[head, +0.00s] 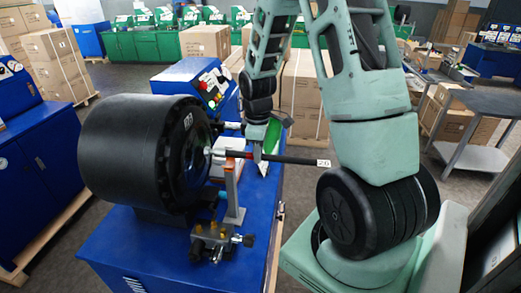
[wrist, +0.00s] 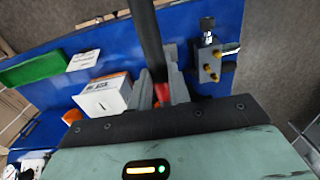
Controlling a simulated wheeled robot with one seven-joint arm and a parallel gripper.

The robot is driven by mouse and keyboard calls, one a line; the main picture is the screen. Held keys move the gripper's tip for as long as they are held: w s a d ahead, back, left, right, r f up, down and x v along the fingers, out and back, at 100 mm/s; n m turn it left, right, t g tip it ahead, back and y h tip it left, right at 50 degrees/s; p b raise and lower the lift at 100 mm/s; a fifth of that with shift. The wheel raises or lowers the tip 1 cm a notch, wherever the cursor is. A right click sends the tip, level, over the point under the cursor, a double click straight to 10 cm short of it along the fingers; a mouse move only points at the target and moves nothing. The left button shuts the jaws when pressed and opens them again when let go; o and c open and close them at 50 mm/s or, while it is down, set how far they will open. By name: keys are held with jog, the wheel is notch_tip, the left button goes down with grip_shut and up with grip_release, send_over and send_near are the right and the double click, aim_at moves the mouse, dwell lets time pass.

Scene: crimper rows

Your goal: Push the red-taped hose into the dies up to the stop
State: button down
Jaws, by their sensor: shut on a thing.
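The black hose (head: 295,159) lies roughly level, with a white end tag reading 26 at its right. Its red tape (head: 238,154) shows left of my gripper (head: 259,156), and also between the fingers in the wrist view (wrist: 162,92). My gripper (wrist: 160,90) is shut on the hose. The crimper (head: 130,148) is a big black drum; its die face (head: 195,150) is turned right, toward the hose. A pale fitting shows at the hose's left end, close to the face. I cannot tell how deep it sits; the dies and stop are hidden.
An upright grey post with an orange top (head: 233,190) stands under the hose. A brass-fitted valve block (head: 215,240) sits on the blue bench (head: 150,250). A control box (head: 205,82) with buttons stands behind. A white box (wrist: 103,97) and green item (wrist: 35,70) lie near.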

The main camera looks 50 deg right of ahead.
aim_at(239, 152)
jog(key=f, duration=0.1)
jog(key=b, duration=0.1)
jog(key=f, duration=0.1)
jog(key=shift+w+a+f, duration=0.25)
jog(key=shift+w+f, duration=0.1)
jog(key=shift+w, duration=0.05)
jog(key=shift+w+a, duration=0.4)
jog(key=shift+w, duration=0.3)
jog(key=shift+w+a, duration=0.45)
jog(key=shift+w, duration=0.25)
jog(key=shift+w+a, duration=0.4)
jog(key=shift+w, duration=0.3)
jog(key=shift+f+b, duration=0.35)
jog(key=shift+f, duration=0.15)
grip_release()
jog(key=shift+r, duration=0.1)
